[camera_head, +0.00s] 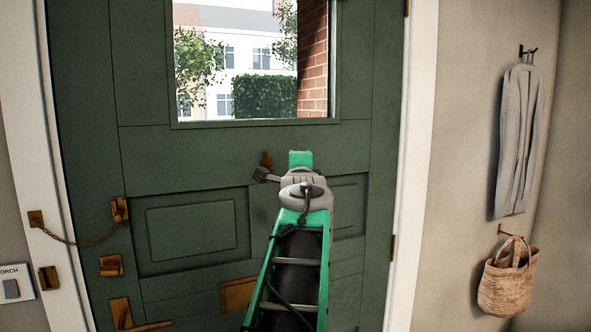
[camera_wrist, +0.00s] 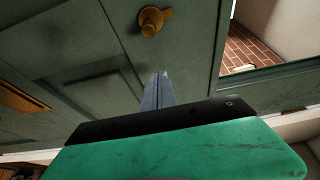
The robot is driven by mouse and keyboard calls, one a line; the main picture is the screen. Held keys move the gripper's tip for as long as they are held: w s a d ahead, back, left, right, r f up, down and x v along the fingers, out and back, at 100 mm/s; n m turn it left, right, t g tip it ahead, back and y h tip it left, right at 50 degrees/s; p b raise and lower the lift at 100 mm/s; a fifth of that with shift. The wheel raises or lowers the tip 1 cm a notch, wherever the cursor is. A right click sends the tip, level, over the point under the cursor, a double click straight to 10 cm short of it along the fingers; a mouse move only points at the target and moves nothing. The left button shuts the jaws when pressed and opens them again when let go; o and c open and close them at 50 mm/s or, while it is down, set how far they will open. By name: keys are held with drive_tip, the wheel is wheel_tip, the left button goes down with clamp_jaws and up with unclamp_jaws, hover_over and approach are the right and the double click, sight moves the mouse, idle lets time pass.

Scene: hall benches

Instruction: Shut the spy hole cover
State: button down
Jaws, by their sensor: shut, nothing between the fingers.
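The spy hole cover (camera_head: 266,159) is a small brass fitting on the green door (camera_head: 85,100), below the window and just left of my wrist. In the wrist view the brass fitting (camera_wrist: 152,20) is near the top edge, a round piece with a tab pointing to picture right. I cannot tell whether the hole is covered. My gripper (camera_wrist: 161,78) is shut and empty, its fingers pointing at the door beside the fitting, apart from it in the picture. In the head view the fingers are hidden behind my wrist.
The door has a window (camera_head: 250,122), a letter plate (camera_head: 235,294), a door chain (camera_head: 80,242), a brass lock (camera_head: 111,265) and a handle (camera_head: 122,313). A grey garment (camera_head: 518,140) and a basket (camera_head: 508,285) hang on the right wall.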

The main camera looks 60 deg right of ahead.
drive_tip(key=b+v, duration=0.1)
drive_tip(key=v, duration=0.8)
drive_tip(key=shift+w+a+b, duration=0.2)
drive_tip(key=shift+w+b, duration=0.15)
drive_tip(key=shift+b, duration=0.05)
